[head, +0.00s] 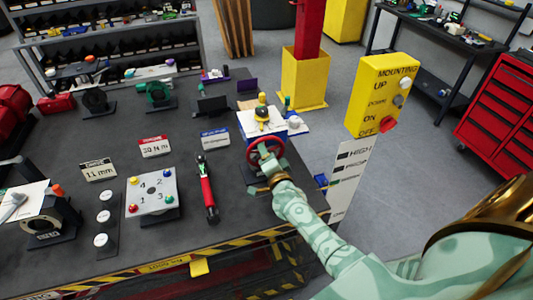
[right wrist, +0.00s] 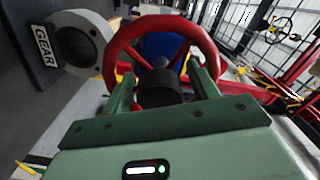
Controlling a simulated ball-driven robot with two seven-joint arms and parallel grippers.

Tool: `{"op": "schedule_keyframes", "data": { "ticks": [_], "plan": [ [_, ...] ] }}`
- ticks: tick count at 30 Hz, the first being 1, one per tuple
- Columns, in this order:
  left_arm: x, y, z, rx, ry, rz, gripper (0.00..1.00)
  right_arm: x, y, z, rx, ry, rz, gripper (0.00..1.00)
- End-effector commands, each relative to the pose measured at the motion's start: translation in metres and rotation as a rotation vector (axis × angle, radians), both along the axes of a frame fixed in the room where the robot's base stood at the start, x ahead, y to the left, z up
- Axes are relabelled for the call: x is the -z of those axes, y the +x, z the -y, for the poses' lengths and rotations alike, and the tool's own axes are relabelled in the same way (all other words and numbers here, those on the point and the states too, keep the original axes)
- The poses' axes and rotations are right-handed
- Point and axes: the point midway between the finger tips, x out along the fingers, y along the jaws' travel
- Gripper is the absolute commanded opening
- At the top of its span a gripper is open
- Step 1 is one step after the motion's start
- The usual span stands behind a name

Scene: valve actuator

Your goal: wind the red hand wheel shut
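The red hand wheel (head: 265,152) is on the blue and white valve actuator (head: 258,122) at the right side of the dark bench. In the right wrist view the wheel (right wrist: 163,22) fills the upper middle, with its spokes and a dark hub (right wrist: 158,88) showing. My right gripper (head: 268,168) is at the wheel, facing it. In the right wrist view its two green fingers (right wrist: 162,75) stand apart, one each side of the hub, within the wheel's outline. Whether they touch a spoke or the rim I cannot tell. My left gripper is not in view.
A red-handled tool (head: 208,192) and a panel with coloured buttons (head: 153,192) lie left of the wheel. A yellow switch box (head: 382,95) stands to the right, behind my right arm. A grey ring part marked GEAR (right wrist: 82,45) is beside the wheel in the right wrist view.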

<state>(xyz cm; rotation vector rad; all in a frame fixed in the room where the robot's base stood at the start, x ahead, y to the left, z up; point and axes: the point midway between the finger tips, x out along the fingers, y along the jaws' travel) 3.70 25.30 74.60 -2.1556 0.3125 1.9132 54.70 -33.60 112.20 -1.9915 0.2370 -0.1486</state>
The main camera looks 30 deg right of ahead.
Motion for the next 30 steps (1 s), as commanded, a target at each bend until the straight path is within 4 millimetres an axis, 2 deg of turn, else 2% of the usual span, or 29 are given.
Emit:
{"op": "schedule_keyframes", "data": {
  "ticks": [6,10,14,21,25,30],
  "plan": [
    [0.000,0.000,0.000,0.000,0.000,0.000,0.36,0.000,-0.002,0.000,0.000,-0.001,0.001,0.59],
    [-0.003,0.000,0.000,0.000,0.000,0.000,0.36,0.000,-0.016,-0.004,0.000,0.000,0.000,0.59],
    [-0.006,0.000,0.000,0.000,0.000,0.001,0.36,0.000,-0.046,-0.011,0.000,0.000,-0.001,0.59],
    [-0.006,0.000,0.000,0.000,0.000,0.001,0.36,0.001,-0.110,-0.026,0.000,0.001,-0.003,0.59],
    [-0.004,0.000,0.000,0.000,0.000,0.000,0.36,0.001,-0.136,-0.032,0.000,-0.002,-0.001,0.59],
    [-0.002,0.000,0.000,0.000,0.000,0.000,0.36,0.001,-0.155,-0.037,0.000,-0.001,-0.002,0.59]
  ]
}}
